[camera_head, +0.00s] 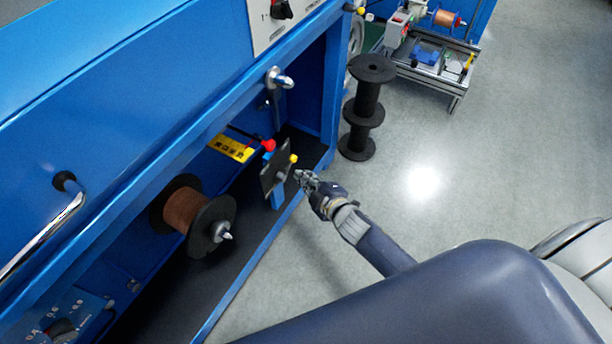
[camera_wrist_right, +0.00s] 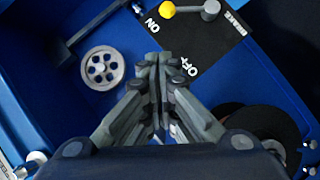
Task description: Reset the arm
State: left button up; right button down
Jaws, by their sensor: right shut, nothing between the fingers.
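My right gripper (camera_head: 302,177) reaches in from the right in the head view. It is just right of a dark switch plate (camera_head: 270,178) inside the blue machine. In the right wrist view its fingers (camera_wrist_right: 157,66) are together and hold nothing. The plate (camera_wrist_right: 207,45) there carries the words ON, OFF and what looks like BRAKE. A grey lever (camera_wrist_right: 208,11) with a yellow knob (camera_wrist_right: 167,10) lies at the plate's top, beyond the fingertips and apart from them. The yellow knob also shows in the head view (camera_head: 294,158). My left gripper is not in view.
A copper wire spool (camera_head: 186,211) sits in the machine, left of the plate. A red knob (camera_head: 268,145) is above the plate. A grey pulley wheel (camera_wrist_right: 102,67) shows in the wrist view. Black empty spools (camera_head: 362,112) stand on the floor behind.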

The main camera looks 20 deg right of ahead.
dwell(0.5)
jog(key=s+d+f+m+g+h, duration=0.25)
jog(key=s+f+m+g, duration=0.6)
jog(key=s+f, duration=1.15)
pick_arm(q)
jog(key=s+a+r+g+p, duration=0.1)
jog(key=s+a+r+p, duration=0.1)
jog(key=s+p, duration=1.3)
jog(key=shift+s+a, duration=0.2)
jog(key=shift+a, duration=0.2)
pick_arm(e)
jog(key=s+d+m+g, duration=0.1)
jog(key=s+g, duration=0.3)
jog(key=s, duration=2.2)
jog(key=shift+s+f+m, duration=0.4)
jog(key=shift+f+m, duration=0.05)
jog(key=shift+m, duration=0.4)
jog(key=shift+g, duration=0.25)
